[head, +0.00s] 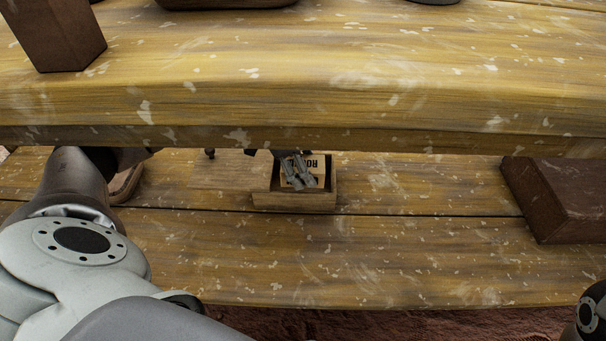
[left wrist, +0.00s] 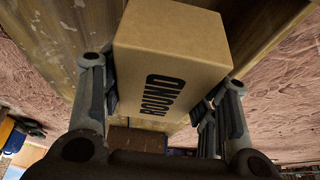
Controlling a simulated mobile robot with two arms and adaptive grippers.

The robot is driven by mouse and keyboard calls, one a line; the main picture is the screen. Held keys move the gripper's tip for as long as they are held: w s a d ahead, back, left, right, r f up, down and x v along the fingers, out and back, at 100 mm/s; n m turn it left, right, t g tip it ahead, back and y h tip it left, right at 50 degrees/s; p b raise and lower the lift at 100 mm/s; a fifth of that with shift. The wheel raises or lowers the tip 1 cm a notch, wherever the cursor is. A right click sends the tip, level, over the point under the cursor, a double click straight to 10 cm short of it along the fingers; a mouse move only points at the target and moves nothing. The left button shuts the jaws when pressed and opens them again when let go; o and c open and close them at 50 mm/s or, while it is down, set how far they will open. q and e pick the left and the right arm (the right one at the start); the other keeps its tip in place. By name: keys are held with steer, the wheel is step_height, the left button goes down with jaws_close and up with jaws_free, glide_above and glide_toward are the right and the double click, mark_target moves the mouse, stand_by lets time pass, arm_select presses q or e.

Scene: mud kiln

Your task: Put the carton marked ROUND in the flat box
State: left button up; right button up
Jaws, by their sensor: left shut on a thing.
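The carton marked ROUND (left wrist: 165,60) is tan cardboard and fills the middle of the left wrist view, its black print facing the camera. In the head view the carton (head: 313,165) shows partly, its letters upside down. My left gripper (head: 297,172) is shut on it, with a finger on either side in the left wrist view (left wrist: 165,95). The flat box (head: 294,202) is a low wooden box on the lower plank. The carton appears within its outline; I cannot tell whether it touches the floor of the box. My right gripper is not in view.
A dark brown block (head: 565,195) lies right on the lower plank (head: 420,230); another block (head: 58,35) stands on the upper plank. A pale board lies left of the box.

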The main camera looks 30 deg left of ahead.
arm_select(q)
steer(key=shift+f, duration=0.2)
steer(key=shift+f, duration=0.1)
steer(key=shift+f, duration=0.35)
steer(key=shift+f, duration=0.15)
steer(key=o, duration=1.2)
steer(key=shift+f, duration=0.15)
